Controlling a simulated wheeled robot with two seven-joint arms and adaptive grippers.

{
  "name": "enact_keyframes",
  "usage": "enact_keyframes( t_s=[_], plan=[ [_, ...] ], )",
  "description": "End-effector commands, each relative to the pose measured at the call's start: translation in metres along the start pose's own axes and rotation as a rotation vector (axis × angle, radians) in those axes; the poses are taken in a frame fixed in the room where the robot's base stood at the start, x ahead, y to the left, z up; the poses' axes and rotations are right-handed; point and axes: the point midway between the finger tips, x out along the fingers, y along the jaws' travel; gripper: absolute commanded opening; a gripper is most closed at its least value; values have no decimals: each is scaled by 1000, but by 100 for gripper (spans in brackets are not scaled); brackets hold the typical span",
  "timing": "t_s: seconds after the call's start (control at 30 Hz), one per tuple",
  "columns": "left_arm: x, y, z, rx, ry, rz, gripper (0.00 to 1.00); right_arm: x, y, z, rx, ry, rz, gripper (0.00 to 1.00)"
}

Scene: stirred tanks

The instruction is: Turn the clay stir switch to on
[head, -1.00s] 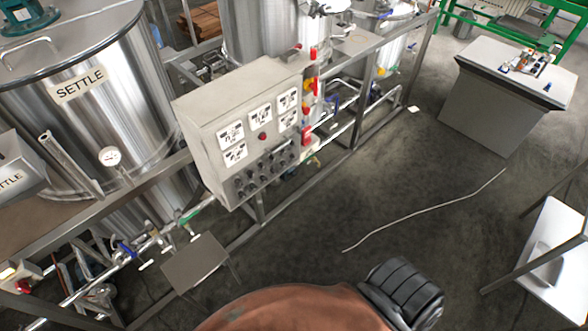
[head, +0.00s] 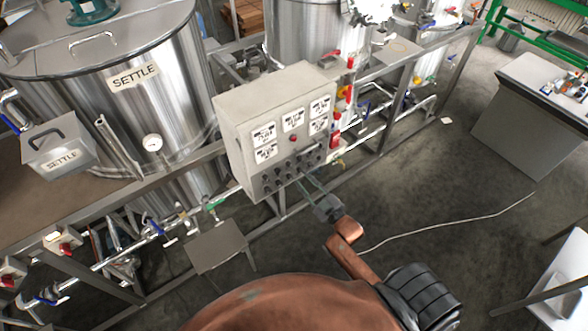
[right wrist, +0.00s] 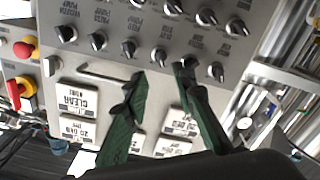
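The grey control panel (head: 232,135) stands left of centre in the head view, with white label plates above rows of small black knobs. The same knobs show close in the right wrist view, including one knob (right wrist: 159,56) just beyond the gap between my fingertips. My right gripper (head: 304,180) is in front of the lower knob rows. In the right wrist view its two green fingers (right wrist: 158,76) are apart, with nothing held between them. My left gripper is not in view.
A large steel tank labelled SETTLE (head: 165,100) stands left of the panel. Pipes and valves run below and behind. Red buttons (right wrist: 25,48) sit at the panel's left in the wrist view. A grey bench (head: 520,125) stands right; the floor between is mostly clear.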

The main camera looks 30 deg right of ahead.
Motion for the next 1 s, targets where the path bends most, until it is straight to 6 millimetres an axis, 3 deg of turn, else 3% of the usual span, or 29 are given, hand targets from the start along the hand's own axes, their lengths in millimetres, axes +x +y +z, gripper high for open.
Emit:
enact_keyframes(
  t_s=[0.43, 0.83, 1.0],
  plan=[
    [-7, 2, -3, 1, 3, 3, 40, 64, 0, 0, 0, -1, 0, 25],
    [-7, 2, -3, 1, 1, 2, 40, 71, -1, 2, 1, -3, -1, 25],
    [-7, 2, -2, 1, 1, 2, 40, 71, -1, 2, 1, -3, -1, 13]
  ],
)
